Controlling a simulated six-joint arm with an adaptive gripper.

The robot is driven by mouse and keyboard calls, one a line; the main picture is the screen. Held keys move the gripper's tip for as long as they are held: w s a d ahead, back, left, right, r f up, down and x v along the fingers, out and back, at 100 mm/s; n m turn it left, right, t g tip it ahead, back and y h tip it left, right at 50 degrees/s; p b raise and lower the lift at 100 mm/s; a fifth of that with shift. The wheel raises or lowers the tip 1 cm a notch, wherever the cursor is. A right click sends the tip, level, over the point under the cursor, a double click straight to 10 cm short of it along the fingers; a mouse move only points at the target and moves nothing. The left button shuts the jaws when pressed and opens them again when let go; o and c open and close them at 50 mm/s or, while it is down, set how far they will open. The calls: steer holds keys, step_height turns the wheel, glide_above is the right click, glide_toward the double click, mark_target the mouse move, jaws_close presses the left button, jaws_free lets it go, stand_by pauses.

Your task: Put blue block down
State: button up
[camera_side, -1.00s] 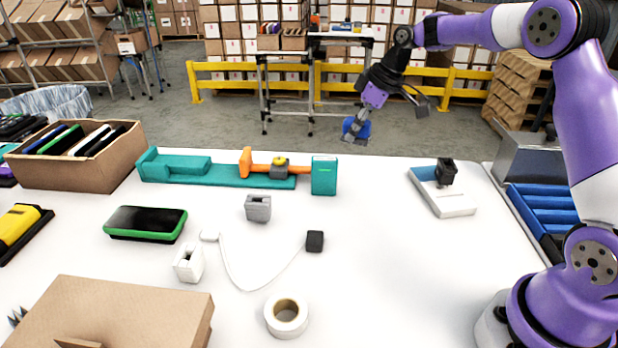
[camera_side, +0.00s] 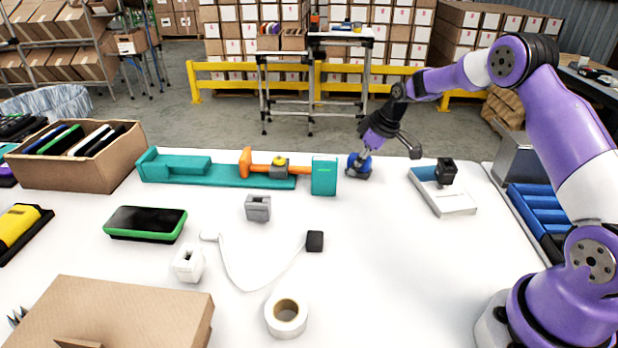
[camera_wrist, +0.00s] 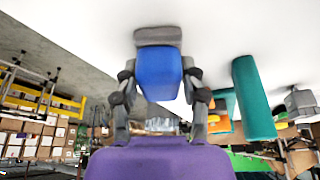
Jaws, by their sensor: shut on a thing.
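A blue block (camera_wrist: 158,74) is held between the two fingers of my gripper (camera_wrist: 158,92) in the wrist view. A grey piece (camera_wrist: 158,36) shows at the block's far end, against the white table. In the side view my gripper (camera_side: 360,163) is at the table's back edge, just right of the teal fixture's end block. The blue block (camera_side: 366,164) shows small there, partly hidden by the fingers. It is low over the white table (camera_side: 370,240); I cannot tell whether it touches.
The teal fixture (camera_side: 217,180) with an orange clamp (camera_side: 247,162) stands close to the left. A white and blue tray (camera_side: 445,199) with a black piece stands to the right. A grey block (camera_side: 258,207), a cable and a tape roll (camera_side: 286,315) lie nearer. The table's middle right is clear.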

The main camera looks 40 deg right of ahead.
steer(key=shift+f, duration=0.1)
steer(key=o, duration=1.2)
steer(key=v, duration=1.2)
steer(key=s+a+r+m+h, duration=0.1)
steer(key=s+a+r+m, duration=0.1)
steer(key=s+a+r, duration=0.7)
steer(key=s+a+f, duration=0.1)
steer(key=s+a, duration=0.1)
steer(key=s, duration=0.1)
steer(key=s+a+f+m+t, duration=0.1)
steer(key=s+a, duration=0.1)
steer(key=s, duration=0.2)
steer(key=s+a+f+m, duration=0.1)
steer(key=s+a, duration=0.1)
steer(key=s, duration=0.2)
steer(key=shift+a+f+h, duration=0.15)
steer(key=shift+f+h, duration=0.2)
steer(key=shift+h, duration=0.05)
